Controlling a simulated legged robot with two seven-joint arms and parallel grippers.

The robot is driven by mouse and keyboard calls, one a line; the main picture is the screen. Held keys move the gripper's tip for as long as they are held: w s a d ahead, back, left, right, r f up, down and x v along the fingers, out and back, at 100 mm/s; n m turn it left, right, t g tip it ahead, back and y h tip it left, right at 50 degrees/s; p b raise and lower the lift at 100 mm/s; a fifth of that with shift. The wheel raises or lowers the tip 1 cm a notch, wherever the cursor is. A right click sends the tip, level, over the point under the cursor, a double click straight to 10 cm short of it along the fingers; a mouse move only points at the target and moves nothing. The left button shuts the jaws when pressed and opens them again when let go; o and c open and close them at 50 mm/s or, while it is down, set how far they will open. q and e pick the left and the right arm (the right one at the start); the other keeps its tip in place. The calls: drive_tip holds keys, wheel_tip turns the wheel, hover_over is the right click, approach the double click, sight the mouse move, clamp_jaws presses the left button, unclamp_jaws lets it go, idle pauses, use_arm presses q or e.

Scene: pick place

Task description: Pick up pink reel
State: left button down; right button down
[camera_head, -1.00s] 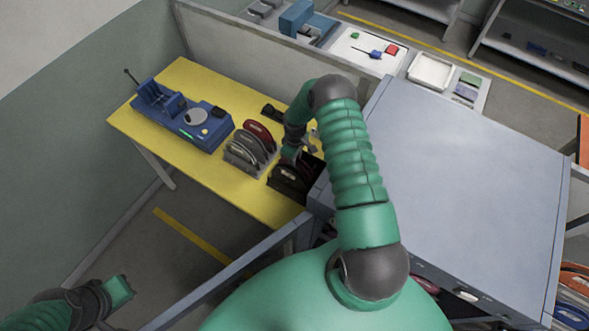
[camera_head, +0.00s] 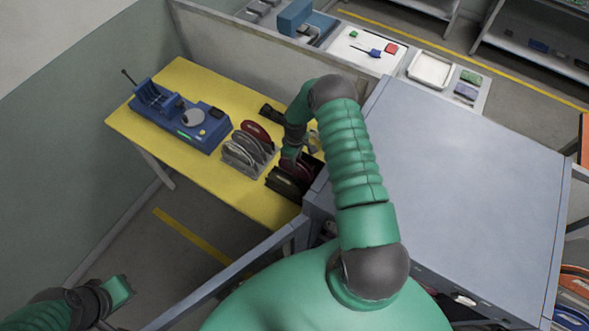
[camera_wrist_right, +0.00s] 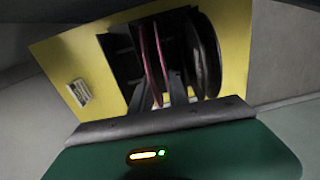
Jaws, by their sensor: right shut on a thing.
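My right gripper (camera_head: 291,155) reaches down to the dark rack at the right end of the yellow table. It is shut on the pink reel (camera_wrist_right: 149,62), a thin dark-pink disc seen nearly edge-on in the wrist view. In the head view the reel is mostly hidden by my right wrist and by the rack. The reel stands upright at the rack, and I cannot tell whether it is clear of its slot. A black reel (camera_wrist_right: 207,55) stands just right of it in the wrist view. My left gripper (camera_head: 121,291) hangs at the lower left, away from the table.
A grey rack (camera_head: 240,161) with several upright reels stands left of the dark rack on the yellow table (camera_head: 190,80). A blue device (camera_head: 182,118) sits farther left. A large grey cabinet (camera_head: 450,170) stands close on the right of my arm.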

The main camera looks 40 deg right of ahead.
drive_tip(key=shift+d, duration=0.2)
use_arm(q)
drive_tip(key=shift+s+d, duration=0.1)
drive_tip(key=shift+d, duration=0.15)
drive_tip(key=shift+a, duration=0.15)
use_arm(e)
drive_tip(key=shift+a, duration=0.15)
